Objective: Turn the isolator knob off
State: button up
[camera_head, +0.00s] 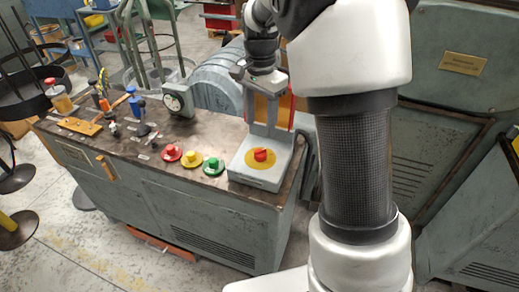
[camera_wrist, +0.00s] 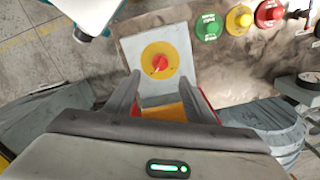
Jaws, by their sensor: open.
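The red isolator knob (camera_head: 260,155) sits on a round yellow plate (camera_head: 248,167) on a sloped grey box (camera_head: 254,180) near the bench's front right corner. In the wrist view the knob (camera_wrist: 160,63) shows beyond the fingertips, in the middle of its yellow plate (camera_wrist: 147,50). The knob's exact turn is too small to tell. My gripper (camera_head: 262,122) points down above and behind the knob, apart from it. Its two fingers are spread and empty in the wrist view (camera_wrist: 165,80), with an orange and red part of the panel showing between and beside them.
Red (camera_head: 171,153), yellow (camera_head: 213,167) and green (camera_head: 190,159) buttons stand left of the box on the bench (camera_head: 130,150). A dial gauge (camera_head: 174,102) and a large ribbed grey housing (camera_head: 218,90) are behind. Tools lie at the left end.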

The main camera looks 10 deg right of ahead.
aim_at(260, 150)
notch_tip(260, 150, down, 11)
jog(key=shift+r+b, duration=0.2)
jog(key=shift+b, duration=0.7)
jog(key=c, duration=1.1)
jog(key=shift+o, duration=0.2)
